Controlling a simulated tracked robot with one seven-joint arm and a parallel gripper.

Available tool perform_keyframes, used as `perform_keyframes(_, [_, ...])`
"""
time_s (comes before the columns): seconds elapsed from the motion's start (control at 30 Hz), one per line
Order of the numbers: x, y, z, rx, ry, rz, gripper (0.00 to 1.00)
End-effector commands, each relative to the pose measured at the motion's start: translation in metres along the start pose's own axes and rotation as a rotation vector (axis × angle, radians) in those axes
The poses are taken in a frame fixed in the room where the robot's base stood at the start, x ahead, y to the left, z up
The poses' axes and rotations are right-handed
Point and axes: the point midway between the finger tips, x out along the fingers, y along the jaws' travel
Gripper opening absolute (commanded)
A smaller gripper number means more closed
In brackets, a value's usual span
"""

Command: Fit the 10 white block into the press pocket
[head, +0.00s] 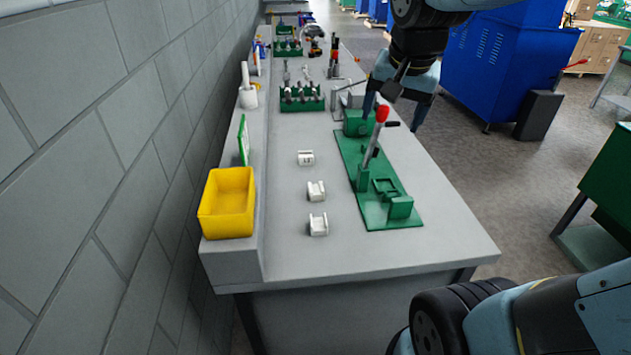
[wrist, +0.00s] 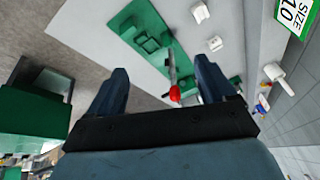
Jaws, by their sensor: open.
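Three white blocks stand in a row on the grey bench: a far block (head: 305,158), a middle block (head: 316,190) and a near block (head: 318,224). I cannot read their sizes, so I cannot tell which is the 10. The green press (head: 348,160) lies to their right, with a raised lever ending in a red knob (head: 382,113). A square pocket frame (head: 384,186) sits on its plate and looks empty. My gripper (head: 393,108) is open and empty above the press's far end. In the wrist view the red knob (wrist: 175,93) shows between the fingers (wrist: 163,68).
A green-edged sign reading SIZE 10 (wrist: 293,15) stands on the left ledge, beyond a yellow bin (head: 227,205). The bench's near end is clear.

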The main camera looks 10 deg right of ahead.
Motion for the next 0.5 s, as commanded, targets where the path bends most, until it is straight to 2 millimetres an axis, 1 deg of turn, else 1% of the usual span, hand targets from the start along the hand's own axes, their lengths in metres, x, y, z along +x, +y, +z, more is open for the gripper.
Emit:
perform_keyframes(0.03, [0.009,-0.010,-0.008,0.046,-0.020,0.010,0.83])
perform_keyframes(0.2, [0.039,-0.039,-0.029,0.232,-0.070,0.044,0.83])
perform_keyframes(0.37, [0.073,-0.068,-0.045,0.406,-0.113,0.083,0.83])
perform_keyframes(0.5, [0.106,-0.093,-0.055,0.558,-0.146,0.124,0.83])
